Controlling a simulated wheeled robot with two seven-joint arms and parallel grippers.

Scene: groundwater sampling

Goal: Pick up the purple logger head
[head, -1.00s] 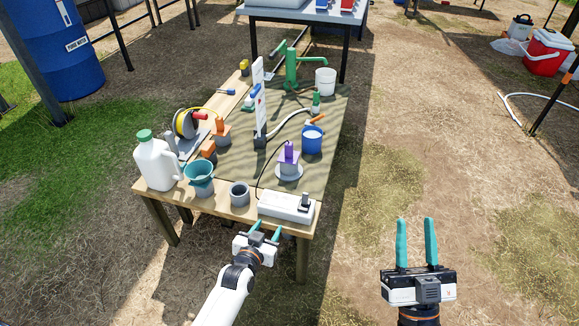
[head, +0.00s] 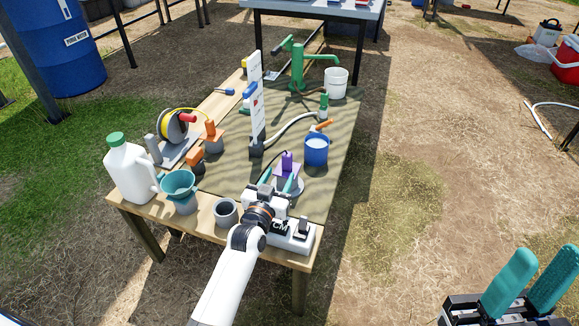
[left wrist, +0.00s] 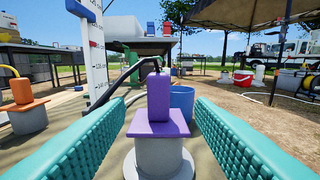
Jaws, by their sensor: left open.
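The purple logger head (head: 287,165) sits upright on a grey round base on the table, with a dark cable at its top. In the left wrist view the purple logger head (left wrist: 159,105) stands centred between the two teal fingers, a little beyond their tips. My left gripper (head: 279,184) is open, just in front of the logger head, and its wrist hides part of the grey base in the head view. My right gripper (head: 523,282) is at the lower right, off the table, with its two teal fingers apart and nothing between them.
A blue bucket (head: 316,150) stands just behind and right of the logger head. A white staff (head: 256,105) rises behind it. A white power box (head: 297,237) lies under my left wrist. A grey cup (head: 226,212), teal funnel (head: 179,183) and white jug (head: 128,172) stand left.

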